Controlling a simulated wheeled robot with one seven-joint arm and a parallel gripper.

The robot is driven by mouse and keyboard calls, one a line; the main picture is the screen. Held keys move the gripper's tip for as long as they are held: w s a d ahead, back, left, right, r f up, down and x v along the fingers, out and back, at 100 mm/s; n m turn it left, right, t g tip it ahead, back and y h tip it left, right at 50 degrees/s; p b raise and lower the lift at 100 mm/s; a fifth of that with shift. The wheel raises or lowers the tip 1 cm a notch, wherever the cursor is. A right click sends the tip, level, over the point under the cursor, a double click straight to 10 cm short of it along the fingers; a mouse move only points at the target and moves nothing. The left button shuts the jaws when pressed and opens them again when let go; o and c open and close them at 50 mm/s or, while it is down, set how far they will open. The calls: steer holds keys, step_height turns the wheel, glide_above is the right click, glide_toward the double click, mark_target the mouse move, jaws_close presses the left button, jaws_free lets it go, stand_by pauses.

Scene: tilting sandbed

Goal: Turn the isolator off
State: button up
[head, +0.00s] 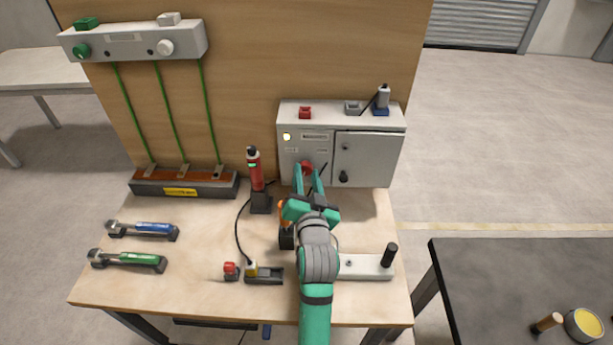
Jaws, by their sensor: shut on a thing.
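The isolator is a red rotary handle (307,167) on the front of a light grey electrical cabinet (341,117) at the back right of the bench. My gripper (308,173) reaches forward to the cabinet front, its teal fingers shut on the red handle. The fingers cover much of the handle, so I cannot tell which way it is turned. A small pale lamp (287,137) shows at the upper left of the cabinet front. The cabinet's right-hand door (364,158) is closed and has a black knob (344,176).
A red tool (255,170) stands upright in a dark holder left of the cabinet. Two wrenches (142,231) lie at the bench's left. A lever plate (368,267) sits right of my arm. A small red block (231,271) is near the front.

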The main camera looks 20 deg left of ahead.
steer(key=shift+n, duration=1.4)
steer(key=shift+r, duration=0.1)
steer(key=o, duration=1)
steer(key=shift+o, duration=0.2)
steer(key=v, duration=1)
steer(key=shift+s, duration=0.35)
steer(key=shift+d+r, duration=0.1)
steer(key=shift+r, duration=0.05)
